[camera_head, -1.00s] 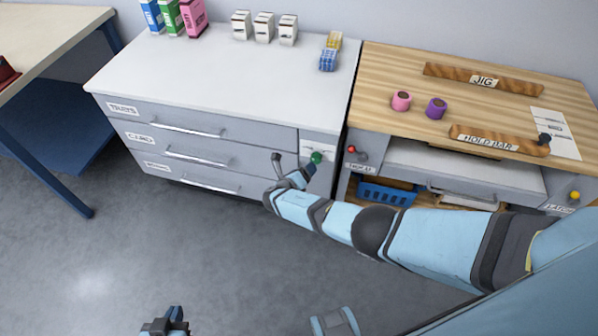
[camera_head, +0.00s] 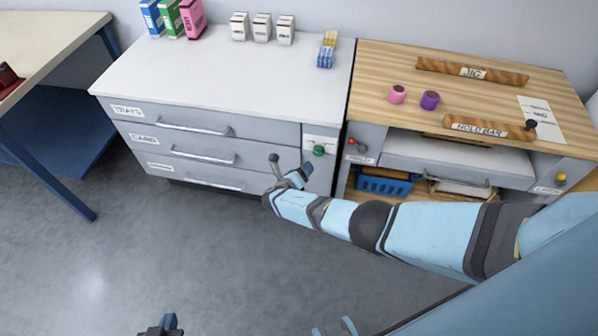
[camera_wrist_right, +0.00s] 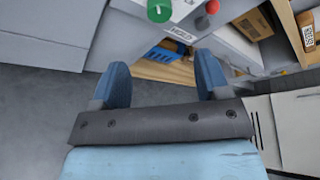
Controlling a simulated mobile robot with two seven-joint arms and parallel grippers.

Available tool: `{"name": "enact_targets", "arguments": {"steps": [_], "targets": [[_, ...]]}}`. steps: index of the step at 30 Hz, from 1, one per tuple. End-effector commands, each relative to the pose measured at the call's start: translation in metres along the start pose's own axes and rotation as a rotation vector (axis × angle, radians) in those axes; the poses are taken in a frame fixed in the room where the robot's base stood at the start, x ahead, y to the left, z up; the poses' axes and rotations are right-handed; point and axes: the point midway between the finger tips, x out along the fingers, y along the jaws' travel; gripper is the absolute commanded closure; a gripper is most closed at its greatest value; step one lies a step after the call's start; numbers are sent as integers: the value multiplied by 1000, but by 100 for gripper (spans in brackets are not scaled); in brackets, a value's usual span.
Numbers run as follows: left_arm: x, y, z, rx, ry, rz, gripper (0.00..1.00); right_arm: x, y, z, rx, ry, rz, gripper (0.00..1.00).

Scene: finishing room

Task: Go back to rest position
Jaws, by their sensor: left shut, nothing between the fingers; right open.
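My right arm reaches in from the right of the head view. Its gripper (camera_head: 303,172) is just below and left of a green knob (camera_head: 318,151) on the cabinet front, apart from it. In the right wrist view its two blue fingers (camera_wrist_right: 166,85) are spread with nothing between them, and the green knob (camera_wrist_right: 159,10) is beyond them at the top. My left gripper (camera_head: 165,325) shows at the bottom edge, partly cut off, over the floor; it is shut and empty.
A white-topped cabinet (camera_head: 215,85) with labelled drawers stands ahead, carrying boxes and cartons. A wooden bench (camera_head: 385,65) beside it holds a pink (camera_head: 397,94) and a purple (camera_head: 429,100) piece. A blue-legged table (camera_head: 45,40) is at left. Floor (camera_head: 150,250) is clear.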

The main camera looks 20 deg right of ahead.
Motion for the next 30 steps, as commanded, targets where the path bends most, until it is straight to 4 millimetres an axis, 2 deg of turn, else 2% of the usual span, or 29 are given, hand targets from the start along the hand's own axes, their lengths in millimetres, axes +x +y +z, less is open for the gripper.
{"name": "enact_targets", "arguments": {"steps": [10, 14, 17, 19, 23, 26, 30], "targets": [[0, 1, 1, -2, -2, 0, 100, -1, 0, -1, 4, 2, 1, 31], [1, 1, 2, -2, -4, 0, 100, -15, 8, -13, 102, 44, 28, 31], [1, 1, 3, -2, -5, 0, 100, -40, 16, -34, 301, 136, 65, 31], [1, 1, 2, -2, -5, 0, 100, -64, 18, -52, 494, 231, 86, 31], [1, 1, 2, -2, -4, 0, 100, -107, 9, -84, 878, 439, 89, 31], [1, 1, 2, -2, -4, 0, 100, -137, -10, -102, 1163, 602, 53, 31], [1, 1, 1, -2, -2, 0, 100, -173, -54, -121, 1543, 822, -43, 31]]}}
